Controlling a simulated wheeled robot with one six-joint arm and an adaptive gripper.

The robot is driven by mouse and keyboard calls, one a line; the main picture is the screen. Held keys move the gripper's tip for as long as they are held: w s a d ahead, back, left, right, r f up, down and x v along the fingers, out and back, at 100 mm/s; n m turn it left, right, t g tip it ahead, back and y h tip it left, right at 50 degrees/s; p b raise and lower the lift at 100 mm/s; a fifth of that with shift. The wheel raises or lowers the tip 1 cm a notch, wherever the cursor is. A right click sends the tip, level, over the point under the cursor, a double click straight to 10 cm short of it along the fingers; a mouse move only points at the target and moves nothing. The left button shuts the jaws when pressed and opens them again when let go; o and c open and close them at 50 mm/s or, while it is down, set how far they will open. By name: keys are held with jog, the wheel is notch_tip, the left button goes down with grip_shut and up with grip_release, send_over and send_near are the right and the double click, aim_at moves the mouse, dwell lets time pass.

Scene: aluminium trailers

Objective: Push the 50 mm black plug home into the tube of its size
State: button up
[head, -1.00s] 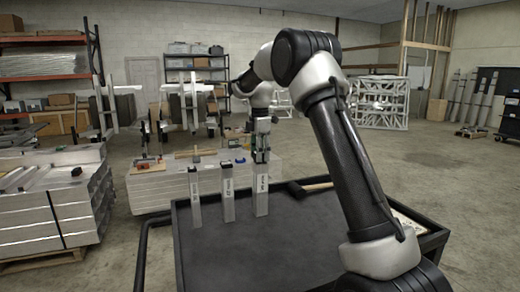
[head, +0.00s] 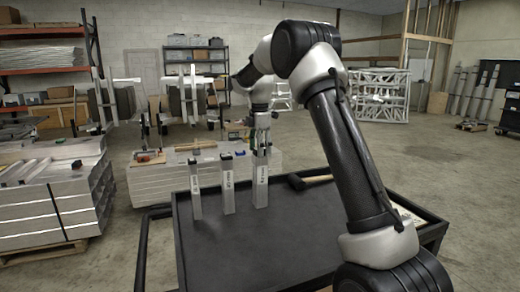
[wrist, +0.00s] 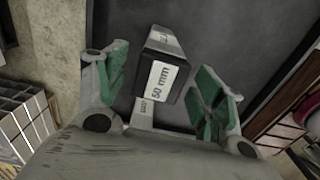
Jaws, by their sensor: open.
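Three upright square aluminium tubes stand in a row on my black cart, the left (head: 196,200) and middle (head: 228,195) ones with dark tops. My gripper (head: 262,143) is over the top of the right tube (head: 261,188), pointing down. In the wrist view my gripper (wrist: 165,82) is open, with a green-padded finger on each side of a dark plug (wrist: 158,99) labelled "50 mm". The plug is at the end of the pale tube (wrist: 161,41), with gaps to both pads. How deep the plug sits cannot be told.
The cart top (head: 270,245) is clear in front of the tubes. A dark-headed mallet (head: 298,182) lies to their right. Stacked aluminium stock (head: 50,205) stands left of the cart, and another stack (head: 155,185) stands behind the tubes.

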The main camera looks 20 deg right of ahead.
notch_tip(320, 180, up, 12)
dwell(0.6)
